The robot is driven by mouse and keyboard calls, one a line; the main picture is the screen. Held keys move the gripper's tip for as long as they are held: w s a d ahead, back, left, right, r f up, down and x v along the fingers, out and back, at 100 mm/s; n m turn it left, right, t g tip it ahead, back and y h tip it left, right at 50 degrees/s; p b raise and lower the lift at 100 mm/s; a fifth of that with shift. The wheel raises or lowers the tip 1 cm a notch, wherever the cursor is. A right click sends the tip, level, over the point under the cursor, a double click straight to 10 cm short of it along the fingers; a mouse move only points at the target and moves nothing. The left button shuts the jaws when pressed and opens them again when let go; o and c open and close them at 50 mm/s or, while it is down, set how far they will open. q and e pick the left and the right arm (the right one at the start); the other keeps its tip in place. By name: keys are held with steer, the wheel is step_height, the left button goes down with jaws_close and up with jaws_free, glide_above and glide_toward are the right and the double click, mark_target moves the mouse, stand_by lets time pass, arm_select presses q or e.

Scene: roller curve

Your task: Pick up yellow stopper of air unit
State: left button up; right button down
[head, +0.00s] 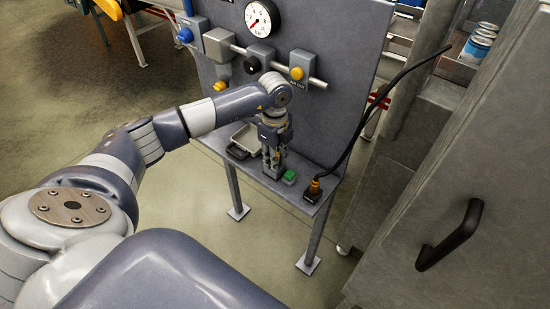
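The air unit is an upright grey panel (345,40) with a round gauge (262,19), a horizontal pipe and several fittings. A yellow round knob (297,73) sits on a grey fitting at the pipe's right end. Another yellow part (221,86) shows lower left, beside my arm. I cannot tell which of these is the stopper. My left gripper (273,168) points down over the narrow shelf in front of the panel, below and left of the yellow knob. Its fingers are small and dark, and their opening is unclear. My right gripper is out of view.
The shelf (322,184) holds a grey tray (243,139), a green block (289,176) close beside the gripper, and a black box with an orange-yellow connector (314,186). A black cable rises from it. A grey cabinet with a black handle (449,236) stands right.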

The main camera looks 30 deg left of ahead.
arm_select(q)
jaws_close()
steer(key=shift+r, duration=0.1)
steer(key=shift+r+b, duration=0.45)
step_height(320, 180, up, 2)
steer(key=shift+w+r+b, duration=0.1)
steer(key=shift+r+b, duration=0.1)
steer(key=shift+b, duration=0.65)
steer(key=s+d+r+b, duration=0.1)
steer(key=s+d+b, duration=0.1)
steer(key=s, duration=0.6)
steer(key=s+d+r+b, duration=0.1)
steer(key=s+d+b, duration=0.2)
steer(key=s, duration=0.4)
steer(key=shift+w+a+f+b, duration=0.15)
steer(key=shift+w+a, duration=0.6)
steer(key=shift+w, duration=1.5)
steer(key=shift+w+a+r+b, duration=0.1)
steer(key=shift+w+a, duration=0.7)
steer(key=shift+w, duration=1.45)
steer(key=shift+w+a+f+b, duration=0.15)
steer(key=shift+w+a, duration=0.6)
steer(key=shift+w, duration=1.5)
